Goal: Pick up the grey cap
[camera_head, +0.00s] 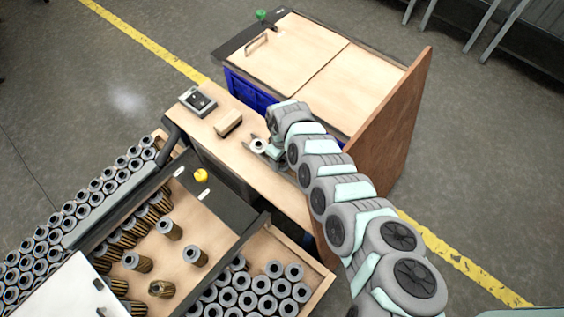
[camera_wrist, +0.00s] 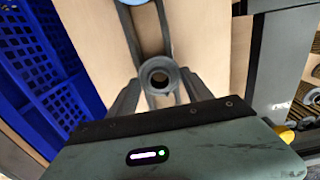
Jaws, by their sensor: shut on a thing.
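The grey cap (camera_wrist: 159,72) is a round ring with a dark central hole. In the wrist view it sits between the two fingers of my gripper (camera_wrist: 160,92), which is shut on it. In the head view the cap (camera_head: 258,145) shows as a small pale ring at the end of my gripper (camera_head: 264,149), over the narrow wooden table (camera_head: 275,187). I cannot tell whether the cap touches the table. Its underside is hidden.
A wooden block (camera_head: 228,123) and a grey device (camera_head: 198,101) stand left of my gripper. Several filter cartridges (camera_head: 137,262) stand at lower left.

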